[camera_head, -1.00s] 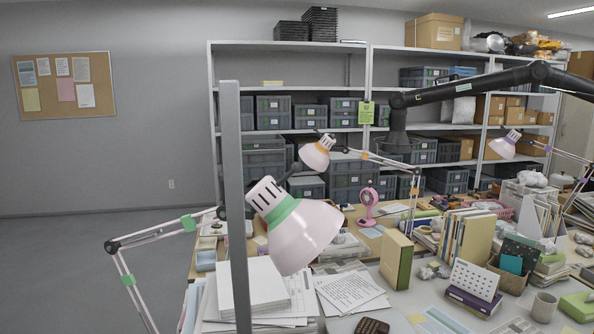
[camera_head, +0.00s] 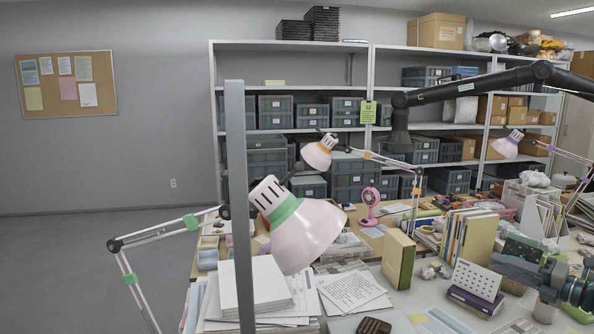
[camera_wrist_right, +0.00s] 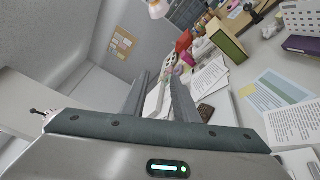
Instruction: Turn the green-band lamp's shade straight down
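The green-band lamp's pale pink shade (camera_head: 308,235) is at centre-left in the head view. It is tilted, with its opening facing down and to the right and its slotted cap at upper left. The green band (camera_head: 285,210) circles its neck. Its jointed arm (camera_head: 160,230) comes from the left and passes a grey post. My right gripper (camera_head: 512,268) is at the right edge of the head view, well away from the shade. In the right wrist view its two fingers (camera_wrist_right: 160,98) are apart with nothing between them. My left gripper is not in view.
A grey upright post (camera_head: 237,200) stands just left of the shade. Paper stacks (camera_head: 255,285) lie below it. Orange-band (camera_head: 319,153) and purple-band (camera_head: 506,146) lamps stand behind.

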